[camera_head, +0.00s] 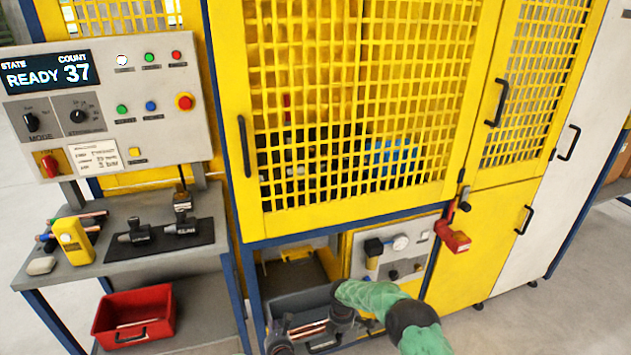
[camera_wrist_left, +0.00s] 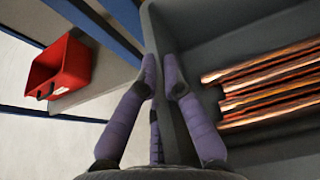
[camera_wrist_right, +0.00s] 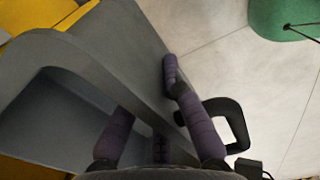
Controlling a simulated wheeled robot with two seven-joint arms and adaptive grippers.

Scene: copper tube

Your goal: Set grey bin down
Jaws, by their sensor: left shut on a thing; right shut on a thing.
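The grey bin (camera_head: 292,303) is at the lower opening of the yellow machine in the head view, with several copper tubes (camera_head: 308,329) inside. My left gripper (camera_head: 281,342) is shut on one wall of the bin. In the left wrist view its purple fingers (camera_wrist_left: 162,70) straddle that wall, with the copper tubes (camera_wrist_left: 265,85) to the right. My right gripper (camera_head: 343,313) is shut on another wall. In the right wrist view its fingers (camera_wrist_right: 155,100) straddle the grey wall (camera_wrist_right: 125,60), beside a black handle (camera_wrist_right: 232,122). I cannot tell whether the bin's underside touches anything.
The yellow mesh machine (camera_head: 350,110) stands right behind the bin. A grey workbench (camera_head: 175,248) is to the left, with a red bin (camera_head: 135,315) on its lower shelf. A red lock (camera_head: 452,237) hangs at the machine's door. Open floor lies at the lower right.

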